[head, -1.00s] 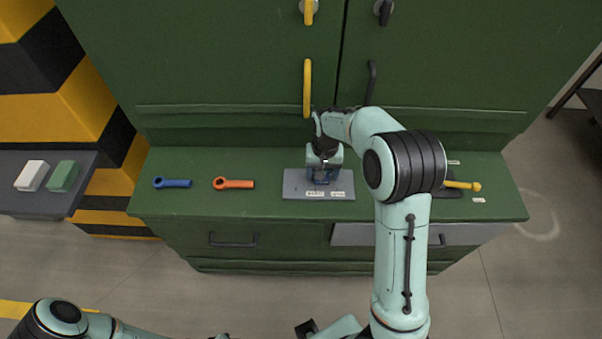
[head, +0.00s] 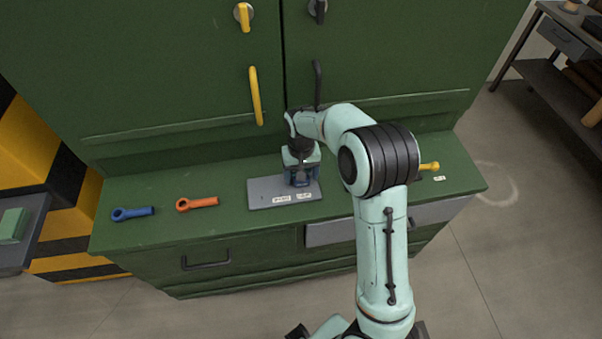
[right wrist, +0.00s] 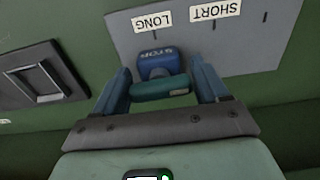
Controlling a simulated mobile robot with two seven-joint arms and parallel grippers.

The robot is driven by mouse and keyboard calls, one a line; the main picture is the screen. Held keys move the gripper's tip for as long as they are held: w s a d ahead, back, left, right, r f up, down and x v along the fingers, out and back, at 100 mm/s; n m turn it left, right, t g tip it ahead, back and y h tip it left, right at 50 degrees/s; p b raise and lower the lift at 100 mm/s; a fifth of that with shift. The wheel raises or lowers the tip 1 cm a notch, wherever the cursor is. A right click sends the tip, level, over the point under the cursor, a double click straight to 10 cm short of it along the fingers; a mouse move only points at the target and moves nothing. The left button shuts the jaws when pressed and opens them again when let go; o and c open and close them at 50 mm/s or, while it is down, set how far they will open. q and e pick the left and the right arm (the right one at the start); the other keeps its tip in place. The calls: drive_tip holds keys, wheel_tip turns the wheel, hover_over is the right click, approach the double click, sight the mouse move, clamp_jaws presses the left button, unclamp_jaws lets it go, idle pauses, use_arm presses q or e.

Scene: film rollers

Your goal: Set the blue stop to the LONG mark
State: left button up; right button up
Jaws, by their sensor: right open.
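The blue stop (right wrist: 157,62) is on the grey plate (right wrist: 270,45), directly below the LONG label (right wrist: 153,22) and in line with it in the right wrist view. The SHORT label (right wrist: 215,12) is to its right. My right gripper (right wrist: 161,72) is open, with one finger on each side of the stop and gaps visible. A dark teal bar (right wrist: 160,88) lies across the near side of the stop. In the head view my right gripper (head: 301,180) is down at the plate (head: 265,194) and hides most of the stop. My left gripper is out of view.
A blue wrench-like tool (head: 133,213) and an orange one (head: 197,203) lie left of the plate on the green counter (head: 225,218). A yellow-handled item (head: 429,166) is to the right behind my arm. Green cabinet doors (head: 180,70) rise behind. A drawer pull (head: 206,261) is below.

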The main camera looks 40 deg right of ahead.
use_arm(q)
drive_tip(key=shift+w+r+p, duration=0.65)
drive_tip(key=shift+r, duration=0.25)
use_arm(e)
wheel_tip(320, 180, up, 13)
drive_tip(key=shift+f, duration=0.1)
